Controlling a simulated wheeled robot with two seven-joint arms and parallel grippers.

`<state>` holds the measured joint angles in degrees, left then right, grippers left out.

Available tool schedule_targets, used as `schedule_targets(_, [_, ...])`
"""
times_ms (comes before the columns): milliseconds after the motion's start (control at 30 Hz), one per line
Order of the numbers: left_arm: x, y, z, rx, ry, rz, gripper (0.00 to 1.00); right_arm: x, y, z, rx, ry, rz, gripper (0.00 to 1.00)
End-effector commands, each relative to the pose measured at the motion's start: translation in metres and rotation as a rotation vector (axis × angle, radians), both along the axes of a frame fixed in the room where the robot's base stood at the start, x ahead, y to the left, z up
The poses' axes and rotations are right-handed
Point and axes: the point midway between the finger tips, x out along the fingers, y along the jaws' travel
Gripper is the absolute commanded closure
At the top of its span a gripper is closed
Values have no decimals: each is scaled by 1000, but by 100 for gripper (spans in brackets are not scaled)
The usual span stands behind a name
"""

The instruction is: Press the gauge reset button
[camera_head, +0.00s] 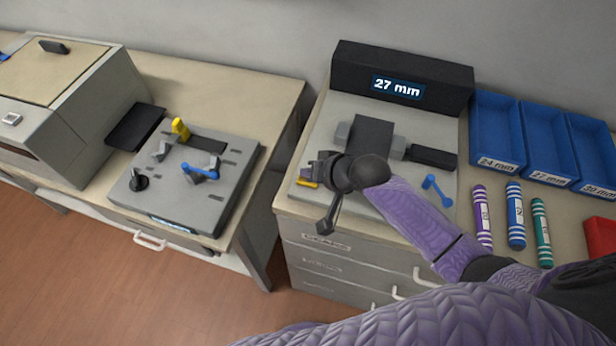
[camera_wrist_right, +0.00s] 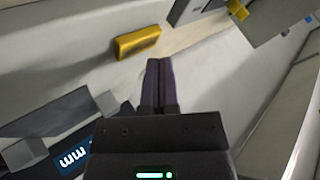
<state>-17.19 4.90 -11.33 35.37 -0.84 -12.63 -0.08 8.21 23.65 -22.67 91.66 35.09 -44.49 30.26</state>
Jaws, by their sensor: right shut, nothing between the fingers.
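The gauge (camera_head: 330,115) is a pale flat unit with a black display housing reading "27 mm" on the right-hand bench. Its yellow button (camera_head: 307,183) sits at the front left corner, partly covered by my right gripper. My right gripper (camera_head: 325,226) is shut and empty above the gauge's front left edge. In the right wrist view the shut fingertips (camera_wrist_right: 158,62) appear close to the yellow button (camera_wrist_right: 137,42), which shows just ahead and to the left. I cannot tell whether they touch. My left gripper is not in view.
Another fixture (camera_head: 185,180) with a yellow part stands on the left bench, across a gap.

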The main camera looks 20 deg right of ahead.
Motion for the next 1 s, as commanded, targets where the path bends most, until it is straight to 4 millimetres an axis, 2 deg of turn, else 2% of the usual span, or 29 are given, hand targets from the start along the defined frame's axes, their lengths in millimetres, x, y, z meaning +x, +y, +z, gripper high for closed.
schedule_targets(367, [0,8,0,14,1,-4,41,0,0,0,0,0,0,100])
schedule_targets(1000, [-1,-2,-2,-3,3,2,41,0,0,-5,0,1,1,100])
